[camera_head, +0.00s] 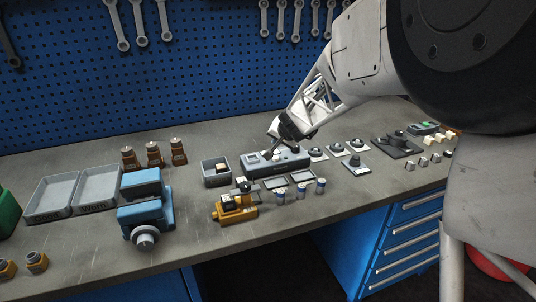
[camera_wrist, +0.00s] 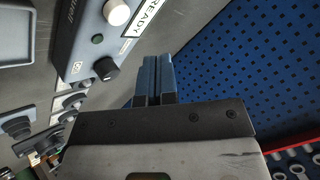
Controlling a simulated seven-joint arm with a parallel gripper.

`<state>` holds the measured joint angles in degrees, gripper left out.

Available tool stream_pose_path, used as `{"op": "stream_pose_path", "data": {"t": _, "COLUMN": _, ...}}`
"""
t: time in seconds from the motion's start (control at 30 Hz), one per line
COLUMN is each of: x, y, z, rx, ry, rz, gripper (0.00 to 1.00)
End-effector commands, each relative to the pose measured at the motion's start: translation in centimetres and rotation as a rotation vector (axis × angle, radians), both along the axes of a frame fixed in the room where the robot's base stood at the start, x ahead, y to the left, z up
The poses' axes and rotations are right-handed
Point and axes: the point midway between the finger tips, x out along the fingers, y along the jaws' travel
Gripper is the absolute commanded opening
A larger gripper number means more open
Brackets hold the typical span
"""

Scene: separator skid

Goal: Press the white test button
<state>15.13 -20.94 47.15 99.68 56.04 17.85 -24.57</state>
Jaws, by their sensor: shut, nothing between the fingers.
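The white test button (camera_wrist: 117,12) is a round white cap near the top edge of the wrist view. It sits on a grey-blue control box (camera_wrist: 80,35), beside a label reading READY (camera_wrist: 140,16). The box also shows in the head view (camera_head: 284,164), on the bench, but I cannot make out the button there. My gripper (camera_wrist: 156,58) is shut and empty. Its fingertips appear below and to the right of the button in the wrist view, apart from it. In the head view my gripper (camera_head: 271,150) is over the box.
An open grey bin (camera_head: 215,174) stands left of the box. A yellow valve (camera_head: 234,208) and several small cylinders are in front. A blue pegboard (camera_head: 190,80) rises behind.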

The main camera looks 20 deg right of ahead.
Motion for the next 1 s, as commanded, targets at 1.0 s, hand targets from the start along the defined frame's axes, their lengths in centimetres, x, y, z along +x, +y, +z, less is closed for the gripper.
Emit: {"op": "stream_pose_path", "data": {"t": 1.0, "x": 0.0, "y": 0.0, "z": -3.0, "rx": 0.001, "ry": 0.000, "rz": -0.001, "gripper": 0.00}}
